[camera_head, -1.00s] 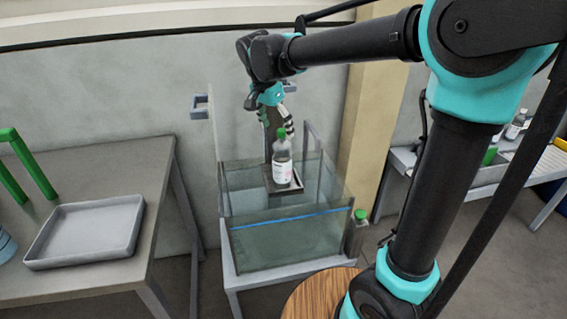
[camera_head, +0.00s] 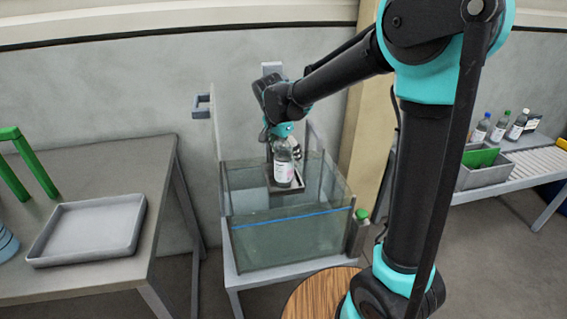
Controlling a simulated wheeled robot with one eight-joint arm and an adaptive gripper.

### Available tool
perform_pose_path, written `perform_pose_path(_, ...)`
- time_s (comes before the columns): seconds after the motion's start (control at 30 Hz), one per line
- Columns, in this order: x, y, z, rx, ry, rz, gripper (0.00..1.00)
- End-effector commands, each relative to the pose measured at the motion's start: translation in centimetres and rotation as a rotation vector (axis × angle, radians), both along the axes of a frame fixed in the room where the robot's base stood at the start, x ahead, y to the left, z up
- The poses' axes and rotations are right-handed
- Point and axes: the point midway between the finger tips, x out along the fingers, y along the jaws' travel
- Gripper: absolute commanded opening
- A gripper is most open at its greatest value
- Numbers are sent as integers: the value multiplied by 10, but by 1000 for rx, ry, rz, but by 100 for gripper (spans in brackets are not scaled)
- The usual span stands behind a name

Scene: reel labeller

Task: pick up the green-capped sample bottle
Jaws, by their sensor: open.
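A clear sample bottle (camera_head: 284,174) with a white label stands upright on a small dark platform (camera_head: 287,188) inside the glass tank (camera_head: 292,243). Its green cap is now hidden behind my gripper (camera_head: 282,148). My gripper points down at the top of the bottle, with its fingers open about the cap and neck. Whether the fingers touch the bottle cannot be told. Another green-capped bottle (camera_head: 361,222) stands by the tank's right front corner, partly hidden.
A table (camera_head: 95,175) at left bears a grey tray (camera_head: 88,230) and a green frame (camera_head: 30,165). A bench (camera_head: 520,170) at right holds several bottles and a grey bin (camera_head: 482,176). A round wooden top (camera_head: 312,294) is in front of the tank.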

Motion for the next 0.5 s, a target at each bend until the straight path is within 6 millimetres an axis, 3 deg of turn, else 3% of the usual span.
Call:
perform_pose_path(0.2,0,0,0,0,0,0,77)
perform_pose_path(0.5,0,0,0,0,0,0,39)
